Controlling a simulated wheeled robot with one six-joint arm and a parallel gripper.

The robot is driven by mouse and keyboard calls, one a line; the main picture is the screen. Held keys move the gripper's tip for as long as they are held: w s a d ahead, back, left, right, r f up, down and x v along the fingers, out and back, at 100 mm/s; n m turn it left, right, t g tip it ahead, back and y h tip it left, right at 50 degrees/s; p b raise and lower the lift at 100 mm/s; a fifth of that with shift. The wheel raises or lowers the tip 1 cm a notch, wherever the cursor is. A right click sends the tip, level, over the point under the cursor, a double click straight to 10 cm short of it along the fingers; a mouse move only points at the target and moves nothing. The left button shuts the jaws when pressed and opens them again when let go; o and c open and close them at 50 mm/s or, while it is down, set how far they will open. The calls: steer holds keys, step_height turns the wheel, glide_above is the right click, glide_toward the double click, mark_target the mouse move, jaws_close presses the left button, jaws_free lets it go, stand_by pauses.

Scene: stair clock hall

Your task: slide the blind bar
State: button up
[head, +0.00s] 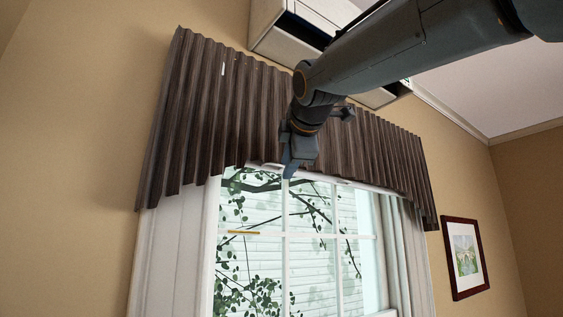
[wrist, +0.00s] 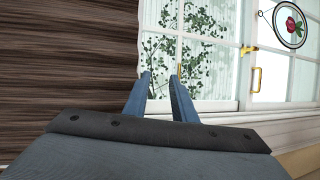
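A brown pleated blind or valance (head: 205,110) hangs across the top of the window. A pale white bar (head: 345,181) runs along its lower edge; I cannot tell for sure that it is the blind bar. My gripper (head: 290,172) is in front of the valance's lower edge, near that bar, pointing down; whether it touches is unclear. In the wrist view my gripper (wrist: 160,88) has its two blue fingers apart, with no held thing visible between them. Brown slatted material (wrist: 65,70) fills the left of that view.
The window (head: 265,210) has white frames and leafy branches behind it. A short brass piece (head: 243,232) lies across its left pane. A brass handle (wrist: 256,79) and a round rose ornament (wrist: 289,25) show in the wrist view. A white box-like unit (head: 285,35) is above; a framed picture (head: 465,257) hangs right.

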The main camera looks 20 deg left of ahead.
mark_target(278, 161)
step_height(278, 161, up, 4)
steer(key=s+a+n, duration=0.1)
steer(key=s, duration=0.1)
steer(key=shift+t+y, duration=0.3)
steer(key=shift+p+x, duration=2)
steer(key=shift+x, duration=1.95)
steer(key=shift+w+d, duration=0.1)
steer(key=shift+d, duration=0.1)
jaws_close()
